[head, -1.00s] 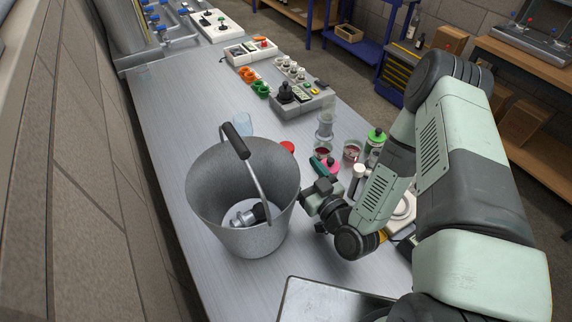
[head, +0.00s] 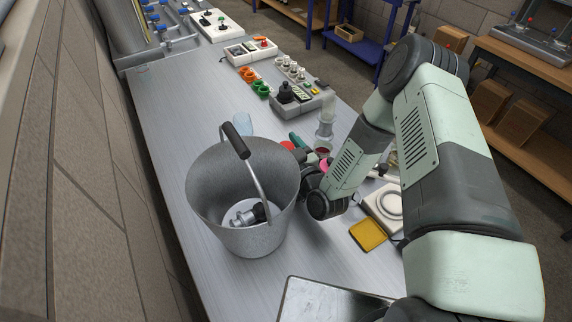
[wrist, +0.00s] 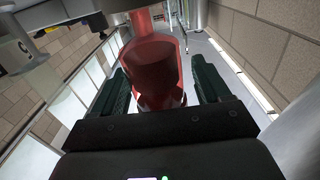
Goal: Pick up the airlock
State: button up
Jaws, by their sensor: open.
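A red see-through hollow piece, which looks like the airlock (wrist: 155,68), stands between my gripper's two dark green fingers in the wrist view. Some of its red also shows past the bucket rim in the head view (head: 287,146). My gripper (wrist: 162,85) is open, one finger on each side of the piece, with a visible gap at the right finger. In the head view my gripper (head: 297,141) is low behind the bucket's right side, mostly hidden by my own wrist.
A grey metal bucket (head: 210,180) with a raised handle stands just left of my gripper, a metal fitting (head: 245,216) inside. A clear glass (head: 243,123) and cylinder (head: 325,128) stand close behind. A yellow sponge (head: 368,235), white scale (head: 385,205) and tray (head: 325,305) lie nearer.

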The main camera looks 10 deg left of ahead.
jog(key=c, duration=1.4)
jog(key=shift+o, duration=0.2)
jog(key=shift+r, duration=0.1)
